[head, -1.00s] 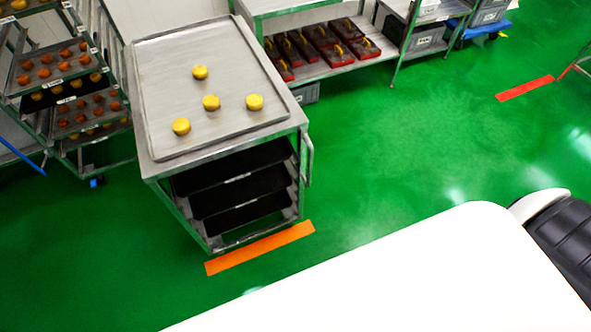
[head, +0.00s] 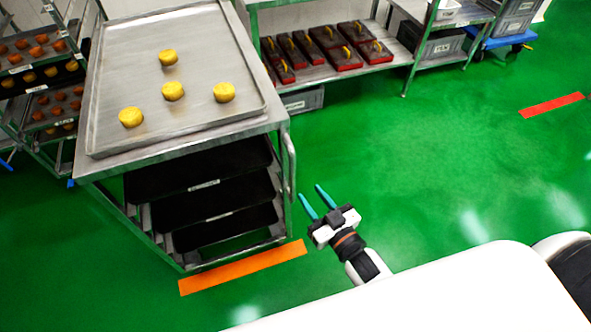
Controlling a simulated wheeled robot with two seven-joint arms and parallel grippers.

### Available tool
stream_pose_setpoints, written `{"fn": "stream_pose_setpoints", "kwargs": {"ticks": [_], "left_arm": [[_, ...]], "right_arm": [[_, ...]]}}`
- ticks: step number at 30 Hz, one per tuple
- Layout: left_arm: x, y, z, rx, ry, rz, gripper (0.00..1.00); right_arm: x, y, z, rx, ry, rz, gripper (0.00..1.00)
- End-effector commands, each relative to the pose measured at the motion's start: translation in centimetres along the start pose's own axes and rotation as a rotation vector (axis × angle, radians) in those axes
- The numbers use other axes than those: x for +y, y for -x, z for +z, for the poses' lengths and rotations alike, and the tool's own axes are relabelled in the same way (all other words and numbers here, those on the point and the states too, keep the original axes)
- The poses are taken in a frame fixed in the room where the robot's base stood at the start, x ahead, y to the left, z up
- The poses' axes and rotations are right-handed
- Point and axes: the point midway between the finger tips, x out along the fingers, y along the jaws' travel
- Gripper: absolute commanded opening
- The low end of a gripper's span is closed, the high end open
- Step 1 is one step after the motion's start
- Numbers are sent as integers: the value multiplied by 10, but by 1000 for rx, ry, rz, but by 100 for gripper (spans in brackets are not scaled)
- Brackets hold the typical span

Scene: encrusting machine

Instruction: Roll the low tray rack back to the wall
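The low tray rack (head: 283,127) is a steel cart with black trays (head: 207,199) in its slots. On its top lies a metal tray (head: 208,55) with several yellow round pieces (head: 173,91). A vertical bar handle (head: 291,168) is on its right side. My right gripper (head: 319,200) is open and empty, its two teal fingers pointing up and left toward the handle. It looks just right of the rack's front corner, apart from the handle. My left gripper is out of view. The wall behind the rack is mostly out of the picture.
An orange floor strip (head: 243,268) lies along the rack's front foot. A taller rack (head: 60,150) with trays of orange pieces stands close on the left. A steel shelf (head: 330,68) with red molds is behind right. Green floor (head: 440,150) is clear to the right.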

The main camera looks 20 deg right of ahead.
Motion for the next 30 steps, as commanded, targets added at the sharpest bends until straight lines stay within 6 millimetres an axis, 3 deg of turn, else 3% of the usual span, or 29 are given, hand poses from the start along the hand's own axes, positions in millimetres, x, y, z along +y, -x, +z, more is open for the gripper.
{"fn": "stream_pose_setpoints", "kwargs": {"ticks": [6, 13, 18, 27, 30], "left_arm": [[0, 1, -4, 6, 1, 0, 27], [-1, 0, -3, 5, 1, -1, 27], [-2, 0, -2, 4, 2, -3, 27], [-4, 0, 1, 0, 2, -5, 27], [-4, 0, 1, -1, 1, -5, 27]], "right_arm": [[0, -47, 1, -3, 2, 0, 35], [0, -84, 0, 0, 1, -1, 35], [0, -96, 0, 1, 1, -1, 35], [0, -98, -1, 2, 1, -1, 35], [0, -98, -1, 2, 1, -1, 21]]}}
